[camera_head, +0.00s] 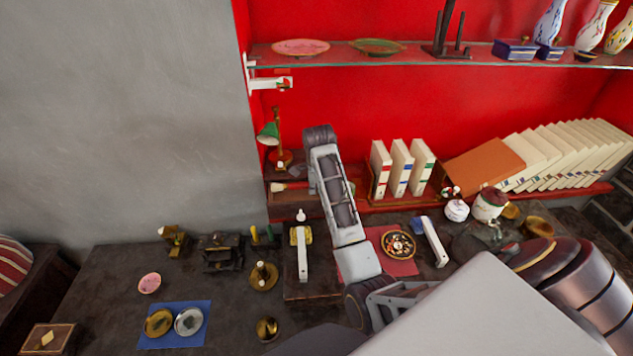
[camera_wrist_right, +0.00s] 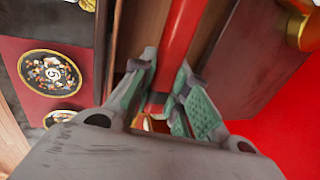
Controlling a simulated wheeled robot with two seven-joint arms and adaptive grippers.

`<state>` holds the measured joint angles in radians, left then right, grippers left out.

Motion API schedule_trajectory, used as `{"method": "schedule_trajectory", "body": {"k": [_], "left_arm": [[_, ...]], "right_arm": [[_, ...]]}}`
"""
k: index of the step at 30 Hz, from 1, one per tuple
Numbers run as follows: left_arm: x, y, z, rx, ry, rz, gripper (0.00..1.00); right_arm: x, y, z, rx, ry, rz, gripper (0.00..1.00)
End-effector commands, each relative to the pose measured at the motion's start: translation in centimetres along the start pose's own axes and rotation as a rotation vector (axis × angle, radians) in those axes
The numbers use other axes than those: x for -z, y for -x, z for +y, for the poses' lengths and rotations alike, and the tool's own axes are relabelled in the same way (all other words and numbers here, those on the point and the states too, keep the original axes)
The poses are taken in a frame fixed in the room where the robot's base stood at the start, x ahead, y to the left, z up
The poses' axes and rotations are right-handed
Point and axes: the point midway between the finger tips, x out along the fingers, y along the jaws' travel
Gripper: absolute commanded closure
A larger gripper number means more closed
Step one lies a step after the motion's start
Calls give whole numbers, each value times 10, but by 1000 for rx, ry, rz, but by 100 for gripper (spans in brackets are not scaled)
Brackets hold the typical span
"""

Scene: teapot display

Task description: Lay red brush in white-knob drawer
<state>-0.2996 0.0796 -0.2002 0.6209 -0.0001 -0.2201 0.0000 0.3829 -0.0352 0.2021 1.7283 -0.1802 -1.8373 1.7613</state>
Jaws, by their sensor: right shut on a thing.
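The red brush (camera_wrist_right: 180,45) shows in the right wrist view as a red bar between the teal fingers of my right gripper (camera_wrist_right: 167,64), which is shut on it. In the head view, the brush's pale bristle end (camera_head: 279,187) sticks out left of my right wrist, over a wooden compartment (camera_head: 285,201) below the green lamp. My right arm hides the gripper and the rest of the brush there. A small round white knob (camera_head: 300,214) shows just in front of this compartment. I cannot tell how far any drawer is open. My left gripper is not in view.
A green lamp (camera_head: 271,134) stands left of my wrist, close to it. Upright books (camera_head: 401,168) stand to its right. A glass shelf (camera_head: 350,55) runs above. A patterned round dish (camera_head: 398,244) lies on a red mat (camera_head: 404,268). Brass pieces stand on the dark table (camera_head: 105,285).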

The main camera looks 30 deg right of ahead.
Motion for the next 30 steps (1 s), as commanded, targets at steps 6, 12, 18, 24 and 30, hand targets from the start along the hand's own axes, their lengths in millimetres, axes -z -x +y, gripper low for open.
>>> {"method": "schedule_trajectory", "body": {"k": [6,12,18,24,30], "left_arm": [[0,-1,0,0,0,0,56],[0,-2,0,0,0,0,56],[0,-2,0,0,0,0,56],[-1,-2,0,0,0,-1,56],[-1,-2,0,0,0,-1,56]], "right_arm": [[0,-14,4,-1,0,0,100],[0,-25,7,-2,0,0,100],[0,-33,9,-1,0,0,100],[0,-36,10,0,0,0,100],[0,-36,10,0,0,0,100]]}}
